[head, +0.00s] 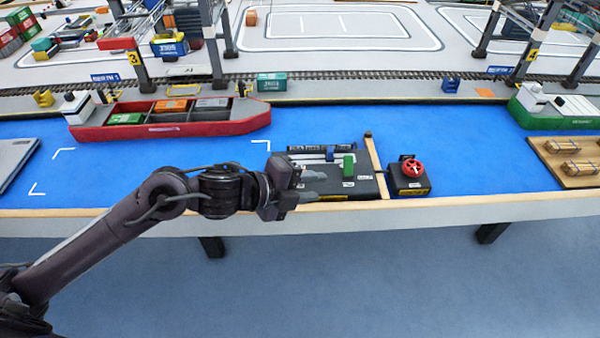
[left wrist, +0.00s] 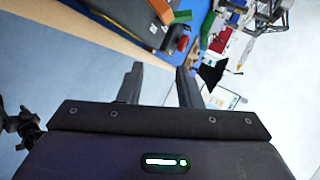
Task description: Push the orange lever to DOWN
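My right gripper is not in view.
A tan bar (head: 375,165) separates the panel from a black box with a red handwheel (head: 413,167). A red ship (head: 190,128) lies behind on the left, and a pallet with crates (head: 565,165) stands at the right. The blue surface between is mostly clear.

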